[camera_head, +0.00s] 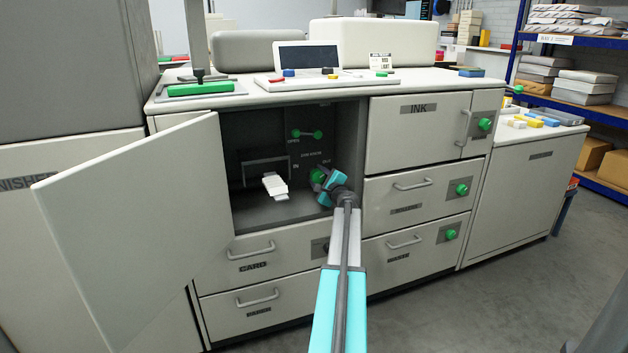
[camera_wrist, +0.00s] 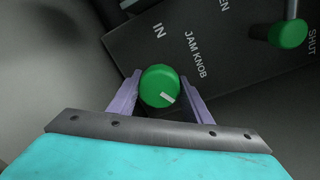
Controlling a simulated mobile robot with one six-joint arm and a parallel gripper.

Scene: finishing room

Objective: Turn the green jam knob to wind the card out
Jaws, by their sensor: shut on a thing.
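The green jam knob (camera_wrist: 158,84) is round with a white mark on its face, and sits on the dark panel under the words JAM KNOB. It also shows in the head view (camera_head: 317,176), partly hidden by my gripper. My gripper (camera_wrist: 158,92) is shut on the knob, with one pale finger on each side. In the head view my gripper (camera_head: 326,184) reaches into the open bay from the front. White card (camera_head: 275,186) sticks out of a slot at the left inside the bay. The wrist view shows the mark pointing to the lower right.
The bay's open door (camera_head: 140,220) stands out at the left. A green-ended lever (camera_head: 307,134), also in the wrist view (camera_wrist: 288,34), is above the knob. The INK cabinet (camera_head: 418,130) and drawers with green knobs are at the right. Free floor lies in front.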

